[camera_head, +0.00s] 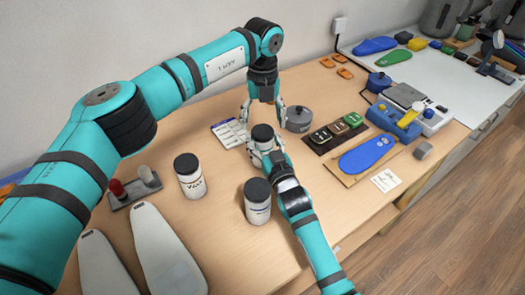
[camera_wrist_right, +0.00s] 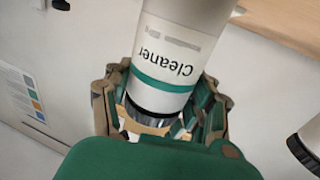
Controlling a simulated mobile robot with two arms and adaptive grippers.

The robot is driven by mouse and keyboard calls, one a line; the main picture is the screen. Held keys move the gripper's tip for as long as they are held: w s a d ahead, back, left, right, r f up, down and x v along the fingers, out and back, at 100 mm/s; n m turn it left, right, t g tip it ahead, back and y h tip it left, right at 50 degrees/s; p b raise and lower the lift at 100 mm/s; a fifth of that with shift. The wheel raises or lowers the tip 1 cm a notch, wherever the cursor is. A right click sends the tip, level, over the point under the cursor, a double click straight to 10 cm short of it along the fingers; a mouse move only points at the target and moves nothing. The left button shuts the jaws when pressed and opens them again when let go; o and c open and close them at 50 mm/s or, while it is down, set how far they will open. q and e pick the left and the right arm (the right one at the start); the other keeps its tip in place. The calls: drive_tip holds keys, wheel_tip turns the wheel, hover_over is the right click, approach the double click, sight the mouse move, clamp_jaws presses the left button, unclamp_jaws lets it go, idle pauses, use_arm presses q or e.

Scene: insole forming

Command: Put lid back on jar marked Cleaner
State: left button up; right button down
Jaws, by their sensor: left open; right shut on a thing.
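The jar marked Cleaner (camera_wrist_right: 180,55) shows in the right wrist view with its label upside down in the picture. A black lid (camera_head: 262,132) is at its top, and in the wrist view it is a dark band (camera_wrist_right: 157,100) between the fingers. My right gripper (camera_head: 265,148) is shut around the lid; the fingers hide part of it, and I cannot tell how tightly it sits on the jar. The jar's body is mostly hidden behind the gripper in the head view. My left gripper (camera_head: 263,112) is open and points down just behind the lid.
Two more black-lidded white jars (camera_head: 190,176) (camera_head: 257,203) stand nearby. A grey pot (camera_head: 299,119) is close to the left gripper's right. A printed card (camera_head: 229,133) lies to the left. A blue insole (camera_head: 367,154) lies at right. Pale insole shapes (camera_head: 165,255) are at front left.

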use_arm(q)
drive_tip(key=shift+f, duration=1.45)
drive_tip(key=c, duration=1.2)
drive_tip(key=o, duration=1.2)
drive_tip(key=shift+o, duration=0.2)
drive_tip(key=shift+r, duration=0.1)
drive_tip(key=shift+r, duration=2.25)
drive_tip(key=shift+o, duration=0.2)
drive_tip(key=o, duration=0.4)
